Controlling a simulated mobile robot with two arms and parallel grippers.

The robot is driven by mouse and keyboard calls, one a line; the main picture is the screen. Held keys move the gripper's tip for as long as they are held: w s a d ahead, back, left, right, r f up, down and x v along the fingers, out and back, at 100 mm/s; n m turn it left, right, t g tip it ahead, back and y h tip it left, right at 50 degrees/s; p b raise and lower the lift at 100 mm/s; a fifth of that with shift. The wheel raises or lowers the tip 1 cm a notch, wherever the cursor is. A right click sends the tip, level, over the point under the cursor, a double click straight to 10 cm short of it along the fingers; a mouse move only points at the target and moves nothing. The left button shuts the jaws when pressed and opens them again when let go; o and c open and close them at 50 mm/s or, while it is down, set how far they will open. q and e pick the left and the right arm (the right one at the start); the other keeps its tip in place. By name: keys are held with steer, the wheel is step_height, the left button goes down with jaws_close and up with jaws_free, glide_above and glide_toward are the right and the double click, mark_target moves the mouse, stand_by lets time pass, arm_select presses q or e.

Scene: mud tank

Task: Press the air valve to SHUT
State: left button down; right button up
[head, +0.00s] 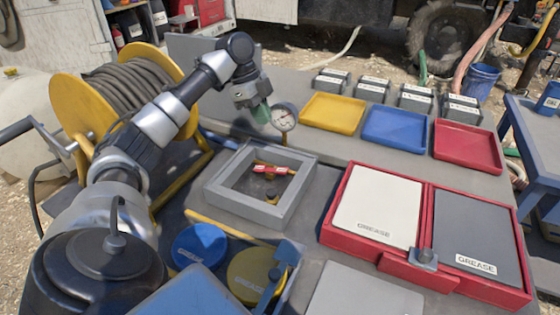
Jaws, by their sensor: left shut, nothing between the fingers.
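The air valve (270,170) shows a red handle with small white marking on brass-coloured fittings. It sits inside a square grey frame (224,198) on the grey table. The handle lies roughly left to right in the picture; its lettering is too small to read. My left gripper (262,114) points down with green fingertips, shut and empty, above and behind the frame, apart from the valve. A round pressure gauge (285,117) stands just right of the fingertips; I cannot tell whether they touch. My right gripper is not in view.
A yellow hose reel (68,92) stands left. Yellow (333,113), blue (394,128) and red (467,147) trays lie behind. A red case (425,215) with grease-labelled panels is right of the frame. Blue and yellow grease lids (200,245) are in front.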

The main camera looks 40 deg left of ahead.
arm_select(q)
steer(key=shift+f, duration=0.1)
glide_toward(283, 170)
steer(key=x, duration=0.7)
steer(key=shift+f, duration=0.1)
